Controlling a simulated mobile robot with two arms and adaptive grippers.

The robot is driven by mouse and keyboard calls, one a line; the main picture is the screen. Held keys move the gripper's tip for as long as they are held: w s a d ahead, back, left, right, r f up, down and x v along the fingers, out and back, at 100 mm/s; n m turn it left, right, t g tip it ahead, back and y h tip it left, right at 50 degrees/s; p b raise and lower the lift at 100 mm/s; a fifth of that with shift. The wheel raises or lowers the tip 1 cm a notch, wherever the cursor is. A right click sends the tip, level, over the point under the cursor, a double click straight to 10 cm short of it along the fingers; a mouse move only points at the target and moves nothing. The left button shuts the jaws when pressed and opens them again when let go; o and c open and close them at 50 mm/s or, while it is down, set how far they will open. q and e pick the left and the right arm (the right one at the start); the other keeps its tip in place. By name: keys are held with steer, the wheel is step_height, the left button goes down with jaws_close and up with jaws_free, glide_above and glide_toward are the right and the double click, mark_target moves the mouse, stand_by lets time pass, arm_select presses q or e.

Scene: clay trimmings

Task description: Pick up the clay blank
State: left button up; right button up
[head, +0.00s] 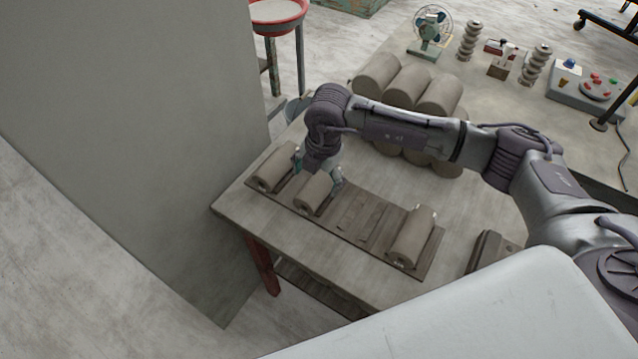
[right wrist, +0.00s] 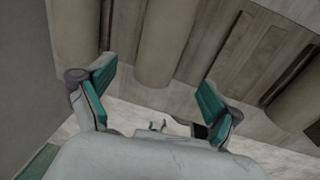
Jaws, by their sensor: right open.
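Several grey-beige clay cylinders lie on a dark slatted board (head: 355,222) on the table. One clay blank (head: 312,192) lies second from the left, directly below my right gripper (head: 318,179). In the right wrist view this blank (right wrist: 164,45) runs between the two teal-padded fingers of the open right gripper (right wrist: 155,95), with a gap on each side. Another clay cylinder (head: 274,167) lies to its left, and one more (head: 410,237) lies at the board's right end. My left gripper is not in view.
A stack of larger clay cylinders (head: 378,73) stands behind my right arm. A grey wall or panel (head: 180,130) rises close to the table's left end. A small fan (head: 432,27), ringed spindles (head: 468,42) and a control box (head: 583,85) stand at the back. A dark block (head: 490,250) lies right of the board.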

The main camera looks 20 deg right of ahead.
mark_target(313, 188)
steer(key=shift+w+a+f+p, duration=0.15)
steer(key=shift+f+p, duration=0.15)
steer(key=shift+f, duration=0.75)
steer(key=shift+w+a+f+p, duration=0.1)
steer(key=shift+f+p, duration=0.2)
steer(key=shift+f, duration=0.7)
steer(key=shift+w+a+f+p, duration=0.15)
steer(key=shift+f+p, duration=0.15)
steer(key=shift+f, duration=0.75)
steer(key=shift+d, duration=0.1)
steer(key=c, duration=1.7)
steer(key=shift+w+r, duration=0.1)
jaws_close()
steer(key=shift+r, duration=0.1)
